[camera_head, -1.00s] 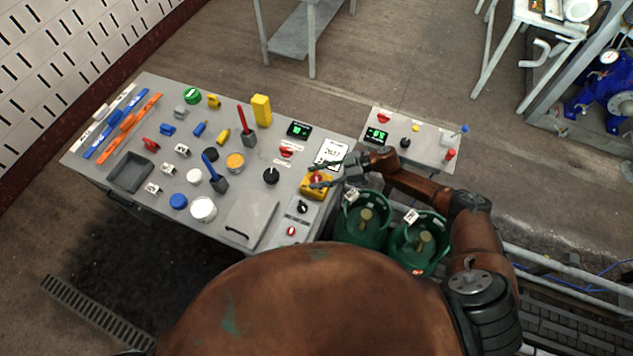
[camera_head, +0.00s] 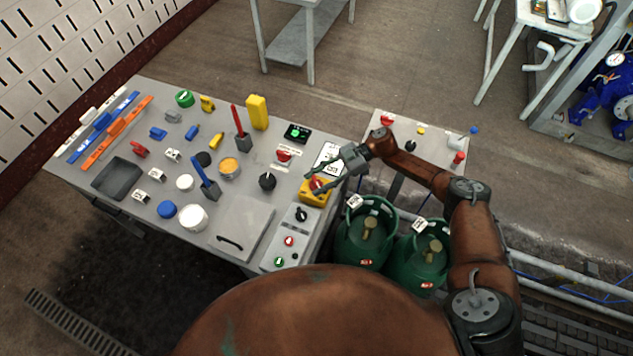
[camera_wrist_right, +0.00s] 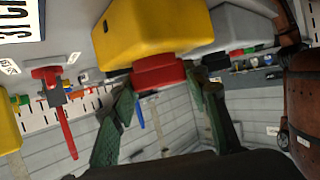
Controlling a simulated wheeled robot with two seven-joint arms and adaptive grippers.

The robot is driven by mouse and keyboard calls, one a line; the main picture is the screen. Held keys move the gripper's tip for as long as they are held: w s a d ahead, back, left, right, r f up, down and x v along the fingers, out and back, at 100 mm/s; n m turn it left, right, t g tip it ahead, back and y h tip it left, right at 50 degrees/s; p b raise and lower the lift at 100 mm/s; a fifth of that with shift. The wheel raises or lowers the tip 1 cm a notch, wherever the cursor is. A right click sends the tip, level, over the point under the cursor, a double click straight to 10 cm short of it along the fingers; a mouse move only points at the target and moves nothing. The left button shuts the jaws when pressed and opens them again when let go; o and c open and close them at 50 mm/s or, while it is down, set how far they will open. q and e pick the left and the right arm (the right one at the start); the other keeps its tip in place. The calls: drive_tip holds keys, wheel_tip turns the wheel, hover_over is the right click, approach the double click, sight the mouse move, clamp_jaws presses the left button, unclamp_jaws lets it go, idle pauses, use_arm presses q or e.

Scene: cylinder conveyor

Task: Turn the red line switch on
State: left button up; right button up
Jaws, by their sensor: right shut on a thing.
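A red rotary switch (camera_head: 316,184) sits on a yellow box (camera_head: 314,199) at the right side of the grey console. In the right wrist view the red switch (camera_wrist_right: 158,73) stands out from the yellow box (camera_wrist_right: 150,35). My right gripper (camera_head: 318,179) reaches in from the right, its fingers on either side of the red switch. In the wrist view the gripper (camera_wrist_right: 163,88) is shut on the switch, which shows between the fingertips. The fingers partly cover the switch in the head view, so its exact turn is hard to read. My left gripper is out of view.
The console (camera_head: 130,215) carries several knobs, buttons and levers, including another red switch (camera_head: 284,155) and a black knob (camera_head: 267,181) close by. Two green gas cylinders (camera_head: 366,240) stand below my right forearm. A smaller panel (camera_head: 440,140) lies behind it.

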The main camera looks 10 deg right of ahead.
drive_tip(key=o, duration=1.2)
drive_tip(key=v, duration=1.2)
